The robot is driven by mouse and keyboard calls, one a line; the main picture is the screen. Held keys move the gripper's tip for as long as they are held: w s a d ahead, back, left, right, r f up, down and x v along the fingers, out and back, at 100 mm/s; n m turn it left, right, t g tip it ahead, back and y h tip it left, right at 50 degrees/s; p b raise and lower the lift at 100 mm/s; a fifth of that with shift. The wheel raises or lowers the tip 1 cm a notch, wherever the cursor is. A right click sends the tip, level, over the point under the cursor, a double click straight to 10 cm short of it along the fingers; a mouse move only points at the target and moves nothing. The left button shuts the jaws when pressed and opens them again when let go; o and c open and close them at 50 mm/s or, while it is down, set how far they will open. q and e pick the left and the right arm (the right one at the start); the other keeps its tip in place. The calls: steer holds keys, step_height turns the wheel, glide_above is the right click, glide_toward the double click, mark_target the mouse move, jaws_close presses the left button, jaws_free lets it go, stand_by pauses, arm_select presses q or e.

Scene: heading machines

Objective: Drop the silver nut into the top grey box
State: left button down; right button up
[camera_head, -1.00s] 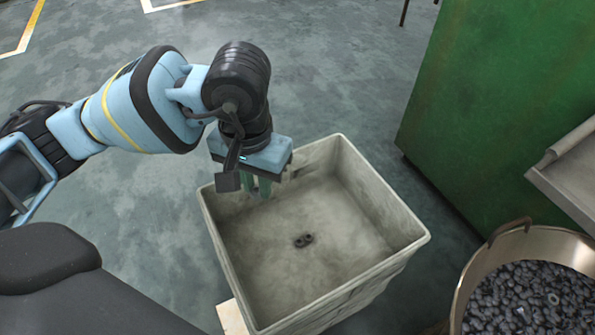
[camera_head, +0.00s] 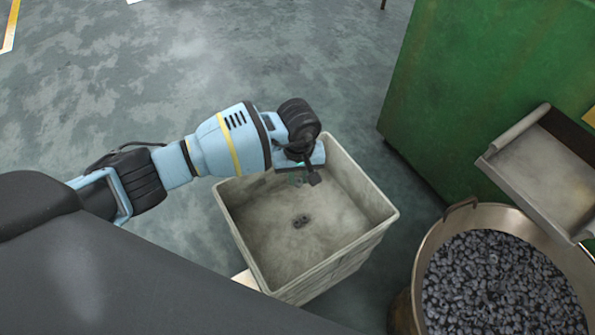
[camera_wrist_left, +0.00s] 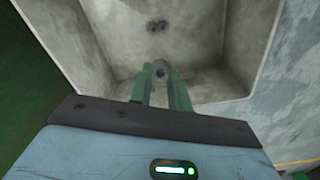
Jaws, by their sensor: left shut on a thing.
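The grey box (camera_head: 350,262) stands open in the middle of the head view. It also shows in the left wrist view (camera_wrist_left: 95,50). My left gripper (camera_head: 297,180) points down over the back part of the box. In the left wrist view its green fingers (camera_wrist_left: 162,74) are shut on a small silver nut (camera_wrist_left: 160,68) at their tips. The nut is hidden in the head view. My right gripper is out of view.
A round metal bin (camera_head: 405,285) full of dark pieces stands right of the box. A green machine (camera_head: 440,110) with a metal chute (camera_head: 540,170) is behind it. A pale wooden piece (camera_head: 245,279) shows under the box. The floor at left is clear.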

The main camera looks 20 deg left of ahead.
arm_select(q)
steer(key=shift+f, duration=0.15)
steer(key=shift+f+b, duration=0.45)
steer(key=shift+f, duration=0.15)
step_height(320, 180, down, 4)
steer(key=b, duration=0.3)
steer(key=shift+f, duration=0.25)
steer(key=c, duration=1.2)
jaws_free()
steer(key=shift+c, duration=0.2)
